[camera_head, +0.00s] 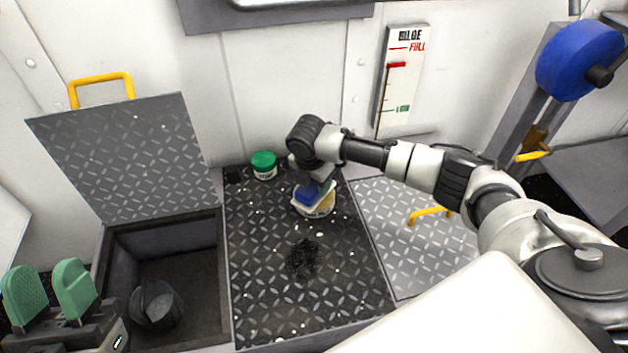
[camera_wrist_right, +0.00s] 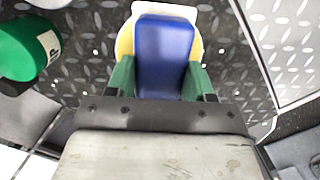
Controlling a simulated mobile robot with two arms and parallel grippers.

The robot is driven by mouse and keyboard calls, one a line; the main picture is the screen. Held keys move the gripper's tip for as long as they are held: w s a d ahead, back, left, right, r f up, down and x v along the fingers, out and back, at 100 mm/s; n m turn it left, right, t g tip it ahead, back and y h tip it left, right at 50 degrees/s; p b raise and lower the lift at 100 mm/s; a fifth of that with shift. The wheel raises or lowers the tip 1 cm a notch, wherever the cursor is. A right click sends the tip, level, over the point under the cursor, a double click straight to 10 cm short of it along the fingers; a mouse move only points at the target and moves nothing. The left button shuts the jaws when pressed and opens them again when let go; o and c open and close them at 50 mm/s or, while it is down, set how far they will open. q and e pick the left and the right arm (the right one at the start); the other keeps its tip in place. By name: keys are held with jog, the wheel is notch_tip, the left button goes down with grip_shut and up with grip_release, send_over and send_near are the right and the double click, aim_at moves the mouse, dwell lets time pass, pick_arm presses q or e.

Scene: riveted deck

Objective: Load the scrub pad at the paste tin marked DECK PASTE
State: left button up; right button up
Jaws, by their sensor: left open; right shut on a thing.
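My right gripper (camera_head: 315,188) is shut on the blue grip of the scrub pad (camera_head: 306,195), whose pad side is white. The scrub pad is at the open tin of yellow paste (camera_head: 326,203), overlapping its top; I cannot tell how firmly it touches the paste. In the right wrist view the blue grip (camera_wrist_right: 165,50) sits between the green fingers, with yellow paste (camera_wrist_right: 125,42) showing beside it. The tin's label is too small to read. A second tin with a green lid (camera_head: 264,160) stands behind to the left. My left gripper (camera_head: 48,288) is open and empty at lower left.
A dark smudge (camera_head: 303,258) marks the tread-plate deck (camera_head: 265,300) in front of the tin. To the left is an open hatch with its lid raised (camera_head: 125,155) and a dark bucket (camera_head: 157,305) inside. A bilge gauge (camera_head: 402,85) hangs on the wall.

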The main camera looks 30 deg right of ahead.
pick_arm(q)
jog(key=shift+w+d+f+g+y+p, duration=0.1)
jog(key=shift+w+f+g+y+p, duration=0.5)
jog(key=shift+w+f+g, duration=0.55)
pick_arm(e)
jog(key=shift+s+f, duration=0.1)
dwell(4.3)
pick_arm(q)
jog(key=shift+w+r+g, duration=0.15)
jog(key=shift+g, duration=0.1)
